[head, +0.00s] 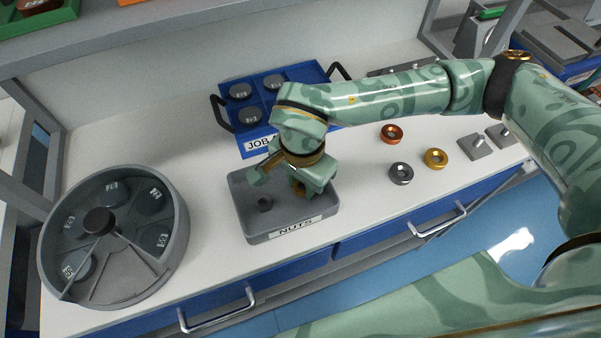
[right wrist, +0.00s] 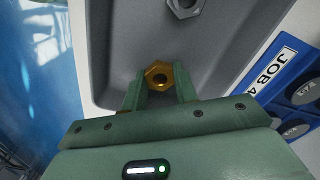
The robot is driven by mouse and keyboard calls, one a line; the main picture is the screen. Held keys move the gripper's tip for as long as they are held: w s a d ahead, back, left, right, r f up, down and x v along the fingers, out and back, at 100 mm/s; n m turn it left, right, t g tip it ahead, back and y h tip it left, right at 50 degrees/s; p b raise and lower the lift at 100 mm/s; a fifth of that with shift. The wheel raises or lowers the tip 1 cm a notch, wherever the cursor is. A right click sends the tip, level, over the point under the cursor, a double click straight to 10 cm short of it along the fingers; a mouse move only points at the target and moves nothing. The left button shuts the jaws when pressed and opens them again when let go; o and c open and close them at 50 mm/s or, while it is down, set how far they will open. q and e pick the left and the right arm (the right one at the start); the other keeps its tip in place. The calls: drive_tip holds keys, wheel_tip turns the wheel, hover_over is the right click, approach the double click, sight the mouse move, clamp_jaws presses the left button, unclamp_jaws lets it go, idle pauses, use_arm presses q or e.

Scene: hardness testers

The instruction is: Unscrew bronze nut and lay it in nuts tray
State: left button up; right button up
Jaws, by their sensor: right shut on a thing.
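My right gripper (head: 299,188) is over the right part of the grey nuts tray (head: 285,230), which is labelled NUTS. In the right wrist view my right gripper (right wrist: 159,90) is shut on the bronze nut (right wrist: 158,74), a hex nut held between the fingertips. The tray floor lies behind the nut in that view; I cannot tell how far below it is. A grey nut (head: 264,204) lies in the tray, and it also shows at the top of the right wrist view (right wrist: 185,5). My left gripper is not in view.
A blue job tray (head: 228,118) with grey discs stands behind the nuts tray. A round grey divided bin (head: 178,235) stands at left. Orange (head: 392,133), gold (head: 435,158) and grey (head: 401,173) rings and studded plates (head: 474,147) sit at right.

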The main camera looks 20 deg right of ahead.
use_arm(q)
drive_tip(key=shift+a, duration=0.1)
use_arm(e)
drive_tip(key=shift+s+f, duration=0.15)
drive_tip(key=shift+f, duration=0.2)
idle(0.4)
drive_tip(key=o, duration=0.9)
drive_tip(key=shift+c, duration=0.2)
drive_tip(key=shift+o, duration=0.9)
drive_tip(key=shift+f, duration=0.15)
use_arm(q)
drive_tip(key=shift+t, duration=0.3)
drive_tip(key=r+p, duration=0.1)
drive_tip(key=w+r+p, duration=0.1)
drive_tip(key=p, duration=0.1)
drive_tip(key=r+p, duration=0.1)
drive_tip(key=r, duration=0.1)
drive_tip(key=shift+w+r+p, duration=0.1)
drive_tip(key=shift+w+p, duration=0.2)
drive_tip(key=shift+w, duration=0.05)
use_arm(e)
wheel_tip(320, 180, up, 17)
drive_tip(key=shift+a, duration=0.1)
